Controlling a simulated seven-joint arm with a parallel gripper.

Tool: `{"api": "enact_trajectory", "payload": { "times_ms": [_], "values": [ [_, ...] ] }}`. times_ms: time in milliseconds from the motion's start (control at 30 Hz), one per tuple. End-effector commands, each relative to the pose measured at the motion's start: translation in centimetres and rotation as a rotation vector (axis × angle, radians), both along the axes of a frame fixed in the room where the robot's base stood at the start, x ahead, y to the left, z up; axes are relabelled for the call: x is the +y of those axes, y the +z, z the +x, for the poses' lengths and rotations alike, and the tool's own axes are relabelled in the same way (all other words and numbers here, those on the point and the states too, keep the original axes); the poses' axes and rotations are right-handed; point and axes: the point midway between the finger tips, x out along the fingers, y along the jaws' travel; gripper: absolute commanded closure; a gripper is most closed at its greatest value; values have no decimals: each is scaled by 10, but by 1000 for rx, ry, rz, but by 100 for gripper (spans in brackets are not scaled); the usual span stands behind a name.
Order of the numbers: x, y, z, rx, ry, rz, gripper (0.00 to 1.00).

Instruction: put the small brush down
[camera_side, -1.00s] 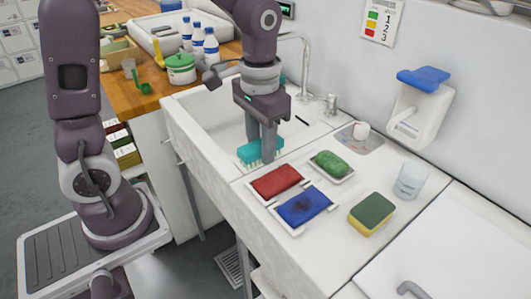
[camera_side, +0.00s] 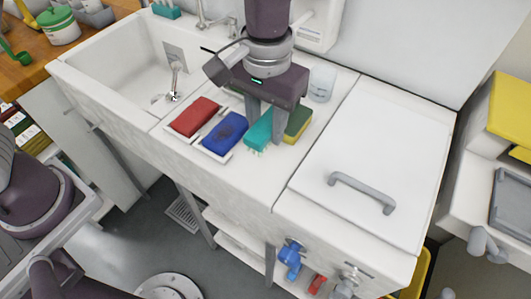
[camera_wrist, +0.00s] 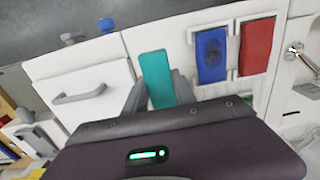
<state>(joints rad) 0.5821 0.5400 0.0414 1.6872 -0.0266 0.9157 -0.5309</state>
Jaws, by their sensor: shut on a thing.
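My gripper (camera_side: 265,128) is shut on a teal brush (camera_side: 258,133) with pale bristles on its lower side. The brush is just right of the blue pad (camera_side: 225,132) and left of the green-and-yellow sponge (camera_side: 299,122), low over the white counter. I cannot tell whether its bristles touch the counter. In the wrist view the brush (camera_wrist: 157,80) stands between the two fingers, with the blue pad (camera_wrist: 211,55) to its right. The green soap is mostly hidden behind my gripper.
A red pad (camera_side: 194,117) lies left of the blue one, both on white trays. A clear cup (camera_side: 321,83) stands behind. The sink (camera_side: 130,60) is left, with another teal item (camera_side: 167,11) on its back rim. A white lid with a handle (camera_side: 362,192) is right.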

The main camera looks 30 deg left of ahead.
Motion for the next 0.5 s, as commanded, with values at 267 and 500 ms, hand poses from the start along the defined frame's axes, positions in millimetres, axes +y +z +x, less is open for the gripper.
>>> {"api": "enact_trajectory", "payload": {
  "times_ms": [267,500],
  "values": [
    [1,-55,0,3,0,2,100],
    [1,-71,0,-2,0,-1,100]
  ]
}}
